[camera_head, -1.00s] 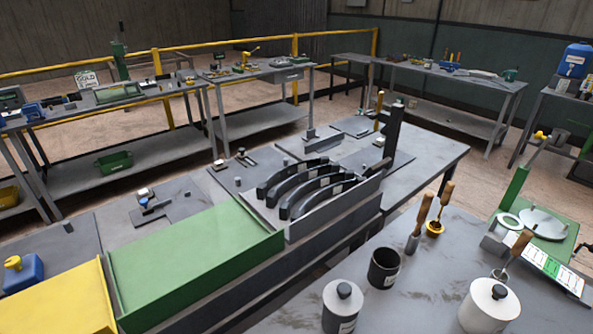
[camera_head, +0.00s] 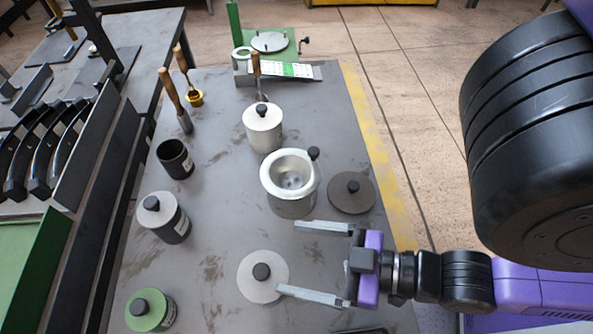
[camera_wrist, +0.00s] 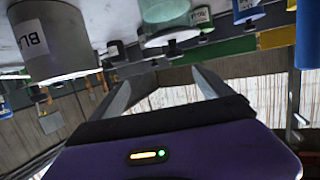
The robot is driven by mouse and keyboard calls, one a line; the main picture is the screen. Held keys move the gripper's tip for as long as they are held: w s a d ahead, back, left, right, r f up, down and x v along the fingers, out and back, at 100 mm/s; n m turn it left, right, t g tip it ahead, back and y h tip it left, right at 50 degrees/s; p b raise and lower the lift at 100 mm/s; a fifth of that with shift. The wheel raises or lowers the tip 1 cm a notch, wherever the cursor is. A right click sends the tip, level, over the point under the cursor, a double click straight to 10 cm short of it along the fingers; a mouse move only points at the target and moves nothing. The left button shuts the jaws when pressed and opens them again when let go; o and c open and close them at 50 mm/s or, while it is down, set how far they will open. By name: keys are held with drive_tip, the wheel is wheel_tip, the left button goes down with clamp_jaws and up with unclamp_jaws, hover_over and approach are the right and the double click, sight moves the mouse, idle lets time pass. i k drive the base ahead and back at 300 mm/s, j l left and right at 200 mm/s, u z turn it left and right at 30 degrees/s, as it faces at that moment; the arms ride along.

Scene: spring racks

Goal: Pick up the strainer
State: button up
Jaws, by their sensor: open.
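What looks like the strainer (camera_head: 268,174) is a pale, round, wide-rimmed bowl with small holes in its bottom and a black knob at the rim's upper right. It sits in the top of a metal pot (camera_head: 292,208) on the grey table. My gripper (camera_head: 288,257) is open and empty, below the pot in the head view, its fingers pointing left. The upper finger is close to the pot's lower side; contact cannot be told. In the wrist view my gripper (camera_wrist: 160,80) also shows open with nothing between its fingers. I cannot surely identify the strainer there.
A dark round lid (camera_head: 345,205) lies right of the pot; a pale lid (camera_head: 262,290) is by the lower finger. A white canister (camera_head: 262,135), a lidded dark jar (camera_head: 180,228), an open black cup (camera_head: 176,166) and a green-lidded jar (camera_head: 160,320) stand around.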

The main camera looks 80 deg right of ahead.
sight(288, 173)
drive_tip(key=k+j+z, duration=1.15)
drive_tip(key=i+l, duration=0.05)
drive_tip(key=i, duration=0.05)
